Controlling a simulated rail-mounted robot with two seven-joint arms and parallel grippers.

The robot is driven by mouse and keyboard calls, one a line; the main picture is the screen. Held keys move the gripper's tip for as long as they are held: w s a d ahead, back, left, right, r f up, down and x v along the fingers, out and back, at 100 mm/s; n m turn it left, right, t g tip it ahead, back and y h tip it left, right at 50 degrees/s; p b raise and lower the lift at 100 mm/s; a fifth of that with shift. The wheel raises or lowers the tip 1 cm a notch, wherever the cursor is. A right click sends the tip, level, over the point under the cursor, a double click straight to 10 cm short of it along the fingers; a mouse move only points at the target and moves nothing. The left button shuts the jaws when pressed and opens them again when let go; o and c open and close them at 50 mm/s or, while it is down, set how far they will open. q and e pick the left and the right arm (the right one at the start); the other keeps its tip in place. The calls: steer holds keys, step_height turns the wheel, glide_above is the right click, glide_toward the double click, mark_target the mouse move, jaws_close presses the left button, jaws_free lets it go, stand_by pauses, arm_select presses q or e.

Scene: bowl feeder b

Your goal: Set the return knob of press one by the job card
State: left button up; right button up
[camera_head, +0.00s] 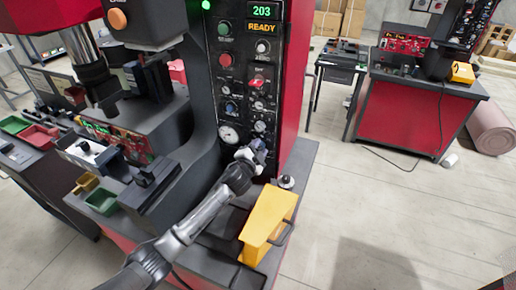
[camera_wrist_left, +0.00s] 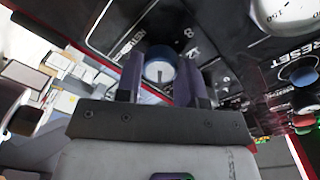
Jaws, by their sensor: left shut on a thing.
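Press one's black control panel (camera_head: 245,85) stands in the middle of the head view, with a green "203" and an amber "READY" display. My left gripper (camera_head: 257,152) is at the panel's lower part and hides the knob there. In the left wrist view, a round blue knob (camera_wrist_left: 160,66) with a pale face and a dark pointer line sits between the two fingers of my left gripper (camera_wrist_left: 160,82), which is shut on it. Scale numbers, an "8" and a "12", show beside it. Its exact setting is hard to read. The right gripper is not in view. I cannot make out a job card.
A pressure gauge (camera_head: 229,134) and several other knobs and buttons are close to the gripper. A yellow pedal housing (camera_head: 268,226) stands below on the dark base. Green and red trays lie at left. A second red workstation (camera_head: 412,110) stands at the back right, with clear floor before it.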

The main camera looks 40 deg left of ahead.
arm_select(q)
steer(key=o, duration=0.9)
steer(key=p+v, duration=0.1)
steer(key=v, duration=1.3)
steer(key=shift+r, duration=0.1)
steer(key=shift+w, duration=0.1)
